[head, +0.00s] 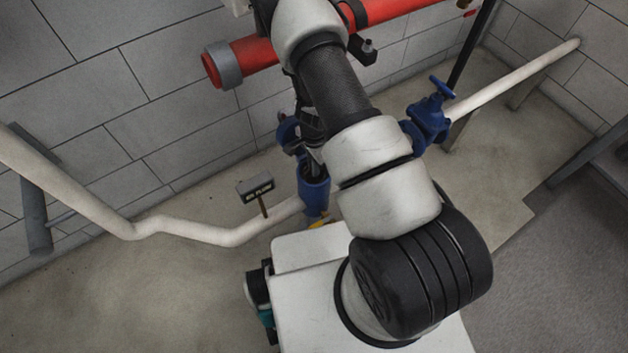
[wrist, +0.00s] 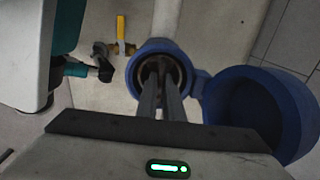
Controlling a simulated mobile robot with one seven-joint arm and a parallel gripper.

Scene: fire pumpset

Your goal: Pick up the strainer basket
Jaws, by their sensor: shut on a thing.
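In the wrist view the blue strainer body (wrist: 142,64) stands open at the top, with a round mouth. My gripper (wrist: 161,78) reaches down into that mouth, and its fingers are shut on the strainer basket (wrist: 174,73). Only a dark, brownish part of the basket shows inside the mouth; the rest is hidden by the body and my fingers. In the head view the strainer body (head: 314,192) is below my wrist, in the pipe line. My fingers are hard to make out there.
A large hollow blue round part (wrist: 262,112) is right beside the mouth. A yellow-handled valve (wrist: 121,30) is close by.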

